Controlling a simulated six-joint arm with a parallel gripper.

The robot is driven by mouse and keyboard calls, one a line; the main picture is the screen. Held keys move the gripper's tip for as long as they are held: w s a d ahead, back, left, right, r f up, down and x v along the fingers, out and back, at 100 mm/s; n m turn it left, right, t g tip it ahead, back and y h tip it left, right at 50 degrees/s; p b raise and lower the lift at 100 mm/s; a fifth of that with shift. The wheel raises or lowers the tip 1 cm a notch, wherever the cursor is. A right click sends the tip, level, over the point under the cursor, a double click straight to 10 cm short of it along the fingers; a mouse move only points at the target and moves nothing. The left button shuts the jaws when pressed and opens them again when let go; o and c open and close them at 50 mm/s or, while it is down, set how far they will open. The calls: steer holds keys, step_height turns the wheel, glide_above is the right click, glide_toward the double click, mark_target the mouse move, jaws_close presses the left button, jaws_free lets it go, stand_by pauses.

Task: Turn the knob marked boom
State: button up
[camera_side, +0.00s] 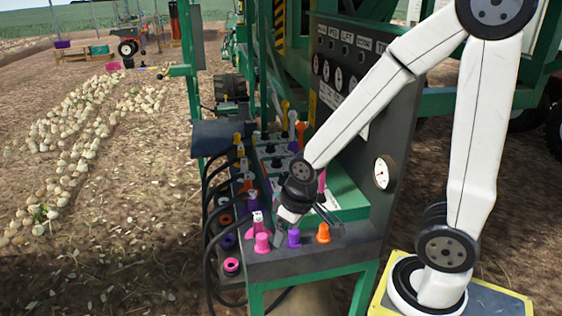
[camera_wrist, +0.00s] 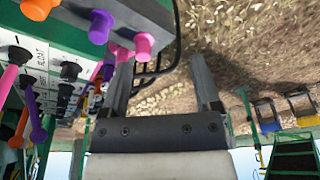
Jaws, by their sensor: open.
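No knob's boom marking can be read clearly. In the side view, a row of dials (camera_side: 339,78) sits on the upright dark panel under small labels, one of which seems to read BOOM. On the console's near edge stand a pink knob (camera_side: 262,242), a purple knob (camera_side: 294,238) and an orange knob (camera_side: 323,233). My gripper (camera_side: 302,226) is low over this edge, close to these knobs. In the wrist view my gripper (camera_wrist: 163,92) is open and empty; the pink knob (camera_wrist: 145,43) is near its left finger, the purple knob (camera_wrist: 100,27) farther left.
Several coloured levers (camera_side: 245,180) and black hoses (camera_side: 208,200) crowd the console's left side. In the wrist view, levers (camera_wrist: 38,125) stand at left. Open ground with onion rows (camera_side: 80,115) lies left.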

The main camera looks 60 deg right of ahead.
steer(key=w+d+r+g, duration=0.1)
steer(key=w+d, duration=0.3)
steer(key=w, duration=0.4)
steer(key=n+g, duration=0.2)
steer(key=g, duration=0.4)
glide_toward(284, 175)
steer(key=shift+s+a+f+h, duration=0.3)
steer(key=shift+a+f+h, duration=0.1)
steer(key=shift+f, duration=0.3)
steer(key=shift+f, duration=0.15)
steer(key=shift+x, duration=3.75)
jaws_close()
